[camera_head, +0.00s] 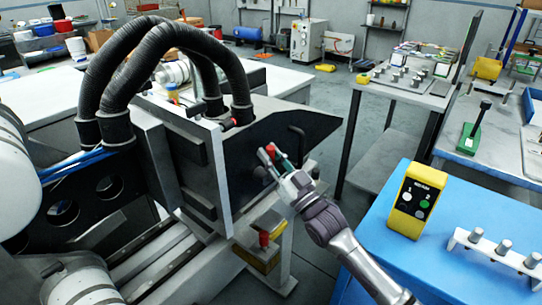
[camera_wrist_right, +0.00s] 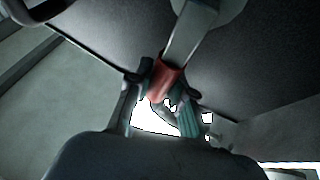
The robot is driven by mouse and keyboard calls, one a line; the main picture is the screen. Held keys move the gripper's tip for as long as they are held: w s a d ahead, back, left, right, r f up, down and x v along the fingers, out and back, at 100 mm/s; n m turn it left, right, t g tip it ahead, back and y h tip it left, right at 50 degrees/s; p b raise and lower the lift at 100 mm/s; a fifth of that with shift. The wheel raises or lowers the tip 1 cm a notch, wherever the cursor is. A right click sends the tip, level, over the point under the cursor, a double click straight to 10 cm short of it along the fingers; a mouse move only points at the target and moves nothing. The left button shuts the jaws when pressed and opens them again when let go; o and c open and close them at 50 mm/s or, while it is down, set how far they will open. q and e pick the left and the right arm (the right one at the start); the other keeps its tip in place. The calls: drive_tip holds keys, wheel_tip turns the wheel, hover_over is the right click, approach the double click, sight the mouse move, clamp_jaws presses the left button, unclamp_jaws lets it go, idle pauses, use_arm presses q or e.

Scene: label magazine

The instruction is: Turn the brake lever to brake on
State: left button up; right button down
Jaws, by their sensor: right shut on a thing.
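The brake lever shows in the wrist view as a flat metal arm (camera_wrist_right: 192,32) with a red grip (camera_wrist_right: 162,80), set in front of a dark panel. In the head view its red grip (camera_head: 270,149) shows at the dark side plate of the machine. My right gripper (camera_head: 273,163) is shut on the red grip; in the wrist view its fingers (camera_wrist_right: 160,95) lie on either side of it. The lever's pivot and any brake on or off marking are not clear. My left gripper is not in view.
The dark machine (camera_head: 255,135) with thick black hoses stands at left. A yellow button box (camera_head: 418,200) is on the blue table (camera_head: 380,235) at right. Open floor lies behind.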

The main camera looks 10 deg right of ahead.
drive_tip(key=shift+f, duration=0.1)
drive_tip(key=c, duration=1)
unclamp_jaws()
drive_tip(key=v, duration=1.2)
drive_tip(key=shift+a+f, duration=0.1)
